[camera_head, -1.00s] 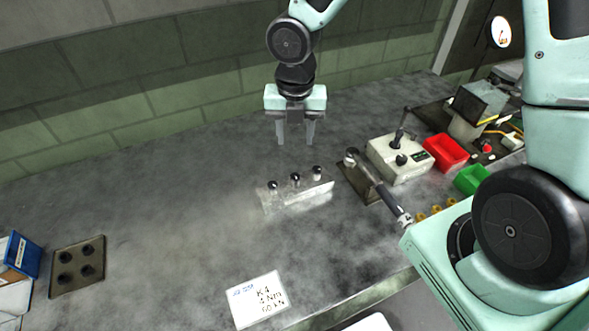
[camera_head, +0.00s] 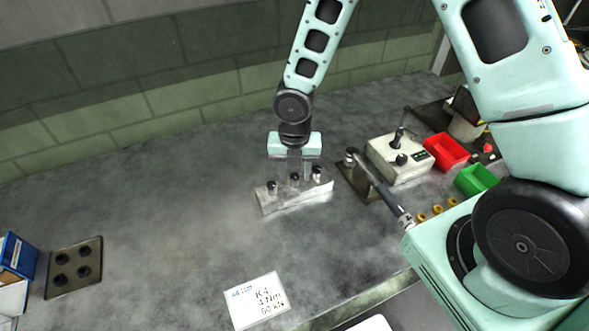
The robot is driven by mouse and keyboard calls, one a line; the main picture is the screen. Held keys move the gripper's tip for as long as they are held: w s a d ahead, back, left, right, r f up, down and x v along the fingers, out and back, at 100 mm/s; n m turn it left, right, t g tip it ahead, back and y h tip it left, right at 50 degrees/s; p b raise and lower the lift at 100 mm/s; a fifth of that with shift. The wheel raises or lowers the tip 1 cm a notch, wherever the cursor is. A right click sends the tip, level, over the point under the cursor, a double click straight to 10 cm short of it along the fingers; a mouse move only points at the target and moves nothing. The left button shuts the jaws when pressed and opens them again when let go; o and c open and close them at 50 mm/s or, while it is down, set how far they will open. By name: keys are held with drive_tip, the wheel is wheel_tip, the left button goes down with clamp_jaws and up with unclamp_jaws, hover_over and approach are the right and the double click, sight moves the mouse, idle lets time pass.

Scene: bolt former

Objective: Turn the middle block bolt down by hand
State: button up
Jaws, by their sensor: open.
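The metal block (camera_head: 292,199) stands on the grey bench with three dark-headed bolts along its top. The middle bolt (camera_head: 294,178) shows between the fingers of my gripper (camera_head: 294,180). The left bolt (camera_head: 272,187) and the right bolt (camera_head: 316,173) stand to either side. My gripper points straight down over the block, open, with its fingers lowered to about bolt-head height. I cannot tell whether the fingers touch the middle bolt.
To the right are a torque wrench (camera_head: 380,189) on a stand, a grey control box (camera_head: 399,157) with a lever, a red bin (camera_head: 446,152) and a green bin (camera_head: 476,180). A white card (camera_head: 257,301) lies in front. A dark plate (camera_head: 75,268) with holes lies far left.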

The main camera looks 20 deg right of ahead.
clamp_jaws()
drive_tip(key=shift+m, duration=0.3)
